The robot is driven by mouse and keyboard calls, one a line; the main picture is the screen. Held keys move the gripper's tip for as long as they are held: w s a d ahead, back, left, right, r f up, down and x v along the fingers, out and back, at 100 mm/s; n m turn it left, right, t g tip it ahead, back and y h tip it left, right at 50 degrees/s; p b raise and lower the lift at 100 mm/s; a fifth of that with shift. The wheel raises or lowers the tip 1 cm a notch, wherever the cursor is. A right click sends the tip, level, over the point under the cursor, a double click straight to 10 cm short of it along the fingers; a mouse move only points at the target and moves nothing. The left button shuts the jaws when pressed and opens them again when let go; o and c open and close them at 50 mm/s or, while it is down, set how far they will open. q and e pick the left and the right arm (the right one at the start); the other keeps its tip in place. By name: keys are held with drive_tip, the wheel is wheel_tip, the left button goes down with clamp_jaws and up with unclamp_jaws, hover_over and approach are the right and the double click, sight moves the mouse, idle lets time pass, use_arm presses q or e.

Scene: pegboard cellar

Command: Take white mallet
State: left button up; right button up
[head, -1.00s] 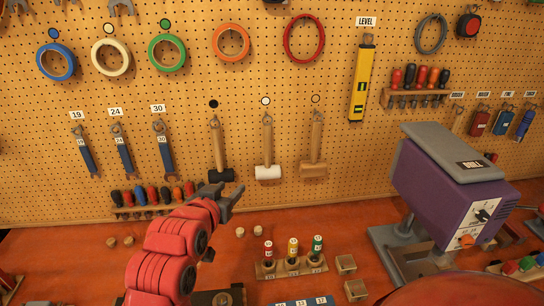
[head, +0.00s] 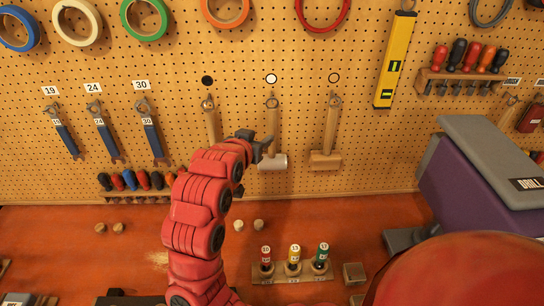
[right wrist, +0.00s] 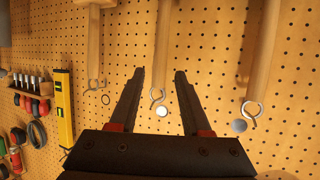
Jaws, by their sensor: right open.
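The white mallet hangs on the pegboard under a white dot, its wooden handle (head: 272,122) up and its white head (head: 273,162) down. My right gripper (head: 266,143) is open and empty, in front of the mallet's lower handle and covering part of it. In the right wrist view, which is upside down, the white mallet's handle (right wrist: 162,55) lines up between the two open fingertips (right wrist: 160,72). I cannot tell how far the fingers are from it. Its head is out of that view. My left gripper is not in view.
The black mallet's handle (head: 210,120) hangs to the left, its head hidden behind my arm. A wooden mallet (head: 326,160) hangs to the right. Below are the red bench (head: 130,260), a bottle rack (head: 292,270) and a purple drill machine (head: 465,190).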

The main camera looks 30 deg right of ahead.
sight(271, 128)
drive_tip(key=b+x, duration=0.1)
drive_tip(key=x, duration=0.5)
drive_tip(key=shift+w+d+f, duration=0.1)
drive_tip(key=shift+w+d, duration=0.15)
drive_tip(key=shift+w, duration=0.05)
drive_tip(key=x, duration=0.5)
drive_tip(key=shift+w+b, duration=0.15)
drive_tip(key=shift+b, duration=0.2)
clamp_jaws()
idle(0.7)
